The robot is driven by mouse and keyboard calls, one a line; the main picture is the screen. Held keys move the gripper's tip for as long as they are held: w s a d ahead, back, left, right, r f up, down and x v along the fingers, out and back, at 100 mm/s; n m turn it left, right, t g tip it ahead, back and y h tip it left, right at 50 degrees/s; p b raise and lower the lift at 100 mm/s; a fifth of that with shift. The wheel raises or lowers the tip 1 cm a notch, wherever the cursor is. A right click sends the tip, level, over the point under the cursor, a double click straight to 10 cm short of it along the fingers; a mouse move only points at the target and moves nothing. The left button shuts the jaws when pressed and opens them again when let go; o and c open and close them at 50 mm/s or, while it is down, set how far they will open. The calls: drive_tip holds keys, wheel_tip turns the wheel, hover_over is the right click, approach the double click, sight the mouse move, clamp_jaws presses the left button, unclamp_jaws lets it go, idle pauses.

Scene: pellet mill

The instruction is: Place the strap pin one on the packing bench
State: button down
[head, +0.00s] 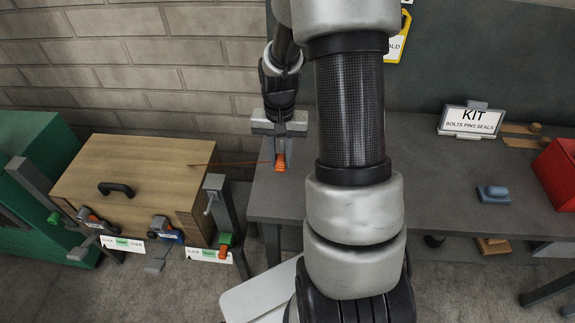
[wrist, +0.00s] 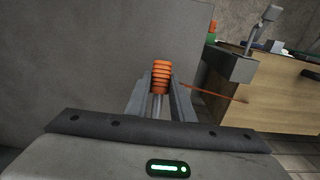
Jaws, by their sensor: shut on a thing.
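My gripper (head: 280,148) is shut on the strap pin (head: 280,163), which has an orange ribbed head. In the wrist view the orange head (wrist: 160,77) and a grey shank show between the fingers. In the head view the gripper points down over the left end of the grey packing bench (head: 430,195). Whether the pin touches the bench top cannot be told. A thin orange-brown tether runs from the pin to the wooden box (head: 115,165) on the left; it also shows in the wrist view.
Another orange part (head: 88,217) is at the box's front left. My arm hides the bench's middle.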

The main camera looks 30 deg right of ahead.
sight(281, 156)
drive_tip(key=shift+f, duration=2.65)
drive_tip(key=c, duration=1.5)
unclamp_jaws()
drive_tip(key=shift+c, duration=0.2)
drive_tip(key=shift+r, duration=0.1)
wheel_tip(281, 156, up, 12)
drive_tip(key=shift+r, duration=0.1)
